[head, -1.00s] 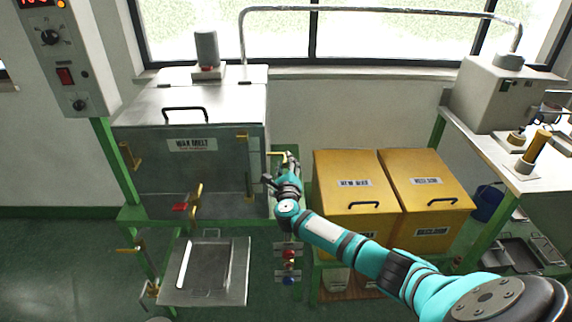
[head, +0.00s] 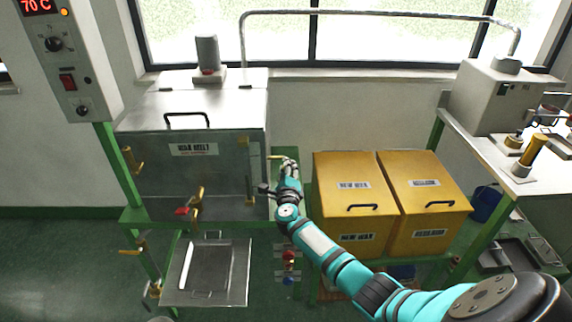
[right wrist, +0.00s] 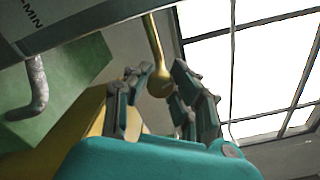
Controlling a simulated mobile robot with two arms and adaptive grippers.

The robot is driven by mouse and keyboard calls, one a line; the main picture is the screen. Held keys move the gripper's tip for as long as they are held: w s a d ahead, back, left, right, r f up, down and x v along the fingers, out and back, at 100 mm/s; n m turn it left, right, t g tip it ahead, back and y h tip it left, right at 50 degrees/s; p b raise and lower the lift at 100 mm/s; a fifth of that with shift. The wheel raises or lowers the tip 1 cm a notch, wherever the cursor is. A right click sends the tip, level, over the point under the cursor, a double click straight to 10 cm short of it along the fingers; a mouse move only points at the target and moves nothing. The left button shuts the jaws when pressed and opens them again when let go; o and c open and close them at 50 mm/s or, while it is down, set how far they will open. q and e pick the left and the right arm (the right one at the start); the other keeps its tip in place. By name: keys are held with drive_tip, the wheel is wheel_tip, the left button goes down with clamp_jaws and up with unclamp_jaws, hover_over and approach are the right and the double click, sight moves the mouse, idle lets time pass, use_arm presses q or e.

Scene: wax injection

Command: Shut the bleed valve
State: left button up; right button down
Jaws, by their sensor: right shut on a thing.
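A brass lever (head: 275,157) sticks out from the right side of the grey wax melt tank (head: 160,150); I take it for the bleed valve, though no label for it is readable. In the right wrist view the lever (right wrist: 154,42) is a slim brass bar with a rounded end. My right gripper (head: 289,162) is at the lever's outer end. In the right wrist view the gripper (right wrist: 161,76) has its fingers on either side of the rounded end and is shut on it. The valve body is hidden. My left gripper is out of view.
Two yellow bins (head: 350,200) stand close to the right of my right arm. A brass tap with a red part (head: 183,211) is on the tank front, above a metal tray (head: 212,280). Red and blue knobs (head: 288,258) sit below my forearm. A control box (head: 62,60) reads 70 C.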

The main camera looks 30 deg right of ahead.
drive_tip(key=n+p, duration=0.2)
drive_tip(key=n, duration=0.1)
drive_tip(key=shift+r+n, duration=0.1)
drive_tip(key=shift+n, duration=0.3)
drive_tip(key=n+p, duration=0.1)
drive_tip(key=n, duration=0.2)
drive_tip(key=shift+n, duration=0.3)
drive_tip(key=n+p, duration=0.1)
drive_tip(key=n, duration=0.2)
drive_tip(key=shift+n+p, duration=0.3)
drive_tip(key=shift+p, duration=0.05)
drive_tip(key=shift+n+p, duration=0.4)
drive_tip(key=shift+n, duration=1.1)
drive_tip(key=c, duration=1.1)
unclamp_jaws()
